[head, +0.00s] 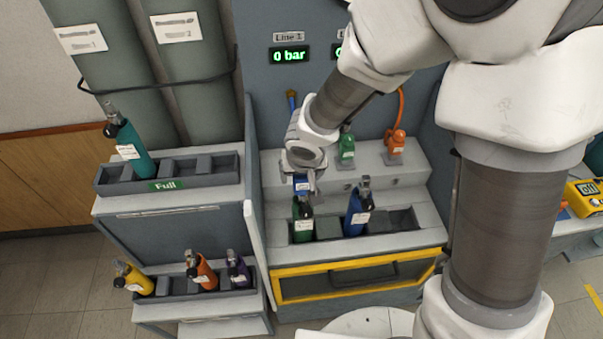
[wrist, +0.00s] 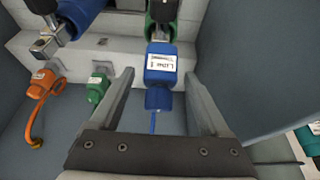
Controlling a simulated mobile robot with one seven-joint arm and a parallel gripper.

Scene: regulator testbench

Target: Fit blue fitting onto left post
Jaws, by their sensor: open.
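The blue fitting (head: 302,185), labelled Line 1, is at the top of the left green cylinder (head: 302,220) in the bench rack. In the wrist view the blue fitting (wrist: 159,65) lines up with the silver post (wrist: 163,32) of the green cylinder and appears to meet it. I cannot tell how deeply it sits. A blue hose (wrist: 154,123) leads away from it. My gripper (wrist: 158,82) is open, with one finger on each side of the fitting and gaps visible on both sides. In the head view my gripper (head: 304,172) is partly hidden by the wrist.
A blue cylinder (head: 357,215) stands to the right in the same rack. A green fitting (head: 347,146) and an orange fitting (head: 396,143) sit on the ledge behind. A side wall (wrist: 238,60) is close to the right finger in the wrist view. The Line 1 display (head: 289,55) reads 0 bar.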

